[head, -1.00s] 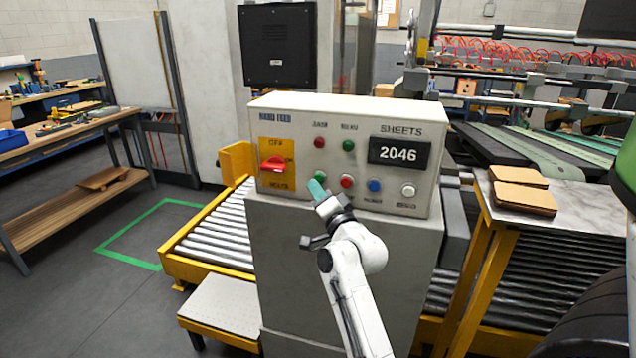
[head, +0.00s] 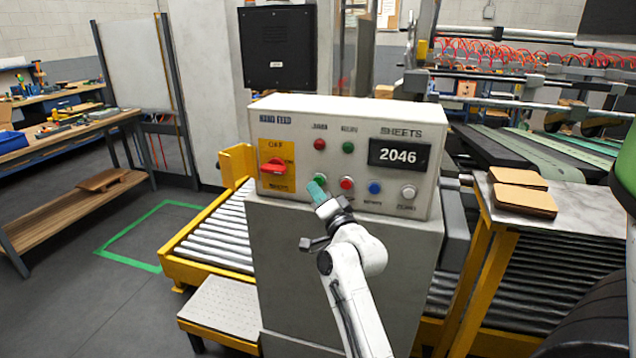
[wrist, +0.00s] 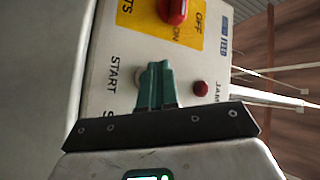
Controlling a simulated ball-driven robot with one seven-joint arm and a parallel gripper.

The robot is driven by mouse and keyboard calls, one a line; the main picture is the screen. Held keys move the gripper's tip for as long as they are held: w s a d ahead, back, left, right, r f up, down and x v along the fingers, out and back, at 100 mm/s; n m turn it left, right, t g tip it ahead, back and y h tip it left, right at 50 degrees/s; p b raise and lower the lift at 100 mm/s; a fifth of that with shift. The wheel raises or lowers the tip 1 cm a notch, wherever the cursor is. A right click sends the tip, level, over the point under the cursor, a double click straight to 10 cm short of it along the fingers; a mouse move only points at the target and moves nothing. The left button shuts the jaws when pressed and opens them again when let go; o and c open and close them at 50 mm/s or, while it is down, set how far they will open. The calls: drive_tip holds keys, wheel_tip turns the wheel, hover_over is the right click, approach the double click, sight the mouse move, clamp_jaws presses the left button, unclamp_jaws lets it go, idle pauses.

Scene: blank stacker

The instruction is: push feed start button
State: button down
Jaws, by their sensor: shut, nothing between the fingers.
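The grey control box (head: 280,219) carries a row of buttons under its display. The green feed start button (head: 320,177) shows at the lower left of that row, partly hidden by my gripper. My gripper (head: 314,188) is shut and empty, its teal fingertips right in front of the button and overlapping its lower left.
A red button (head: 346,183), a blue button (head: 375,188) and a white button (head: 409,192) sit to the right. A red rotary switch (head: 273,165) on a yellow plate is at left. The display (head: 398,153) reads 2046. A roller conveyor (head: 215,235) runs behind the box.

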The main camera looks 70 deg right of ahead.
drive_tip(key=shift+d, duration=0.1)
idle(0.7)
drive_tip(key=shift+d+b, duration=0.35)
drive_tip(key=shift+b, duration=0.05)
